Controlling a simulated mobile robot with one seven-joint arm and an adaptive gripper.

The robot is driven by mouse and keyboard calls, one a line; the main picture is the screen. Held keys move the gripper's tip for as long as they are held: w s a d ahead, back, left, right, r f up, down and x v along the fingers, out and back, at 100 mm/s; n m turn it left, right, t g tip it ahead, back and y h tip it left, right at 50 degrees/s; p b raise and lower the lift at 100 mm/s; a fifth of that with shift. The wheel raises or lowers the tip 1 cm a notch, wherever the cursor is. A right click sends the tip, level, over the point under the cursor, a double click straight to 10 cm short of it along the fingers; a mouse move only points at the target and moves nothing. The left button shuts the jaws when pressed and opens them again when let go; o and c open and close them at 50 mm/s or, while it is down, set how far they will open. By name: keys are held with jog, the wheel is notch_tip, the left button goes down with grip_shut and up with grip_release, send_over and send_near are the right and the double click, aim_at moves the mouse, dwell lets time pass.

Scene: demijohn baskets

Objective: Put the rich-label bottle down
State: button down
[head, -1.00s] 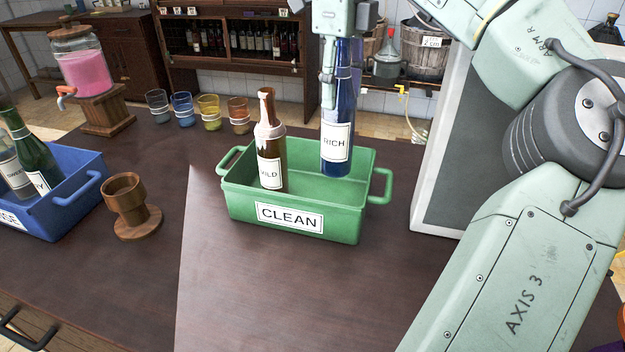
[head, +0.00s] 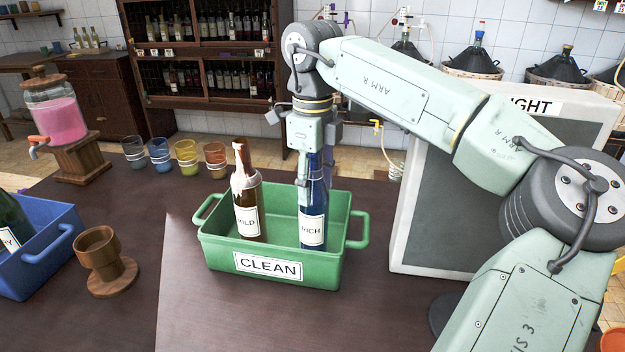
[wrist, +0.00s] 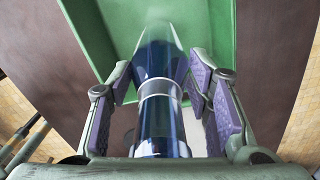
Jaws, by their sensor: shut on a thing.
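The rich-label bottle (head: 313,222), dark blue with a white label reading RICH, stands upright inside the right part of the green CLEAN crate (head: 222,262). Its lower end is within the crate walls; I cannot tell if it touches the floor. My gripper (head: 311,168) points down over the crate and is shut on the bottle's upper part. In the wrist view the bottle (wrist: 160,118) lies between the purple-padded fingers, with the green crate (wrist: 205,25) beyond. A brown bottle (head: 248,215) labelled as MILD, partly hidden, stands to its left in the same crate.
A wooden cup stand (head: 104,262) and a blue crate (head: 42,262) are at the left. Several coloured glasses (head: 187,157) and a pink drink dispenser (head: 58,115) stand behind. A grey-and-white panel (head: 400,215) is close on the right. The table front is clear.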

jog(key=shift+f, duration=0.15)
jog(key=c, duration=0.8)
grip_release()
notch_tip(320, 180, up, 12)
jog(key=shift+r, duration=0.25)
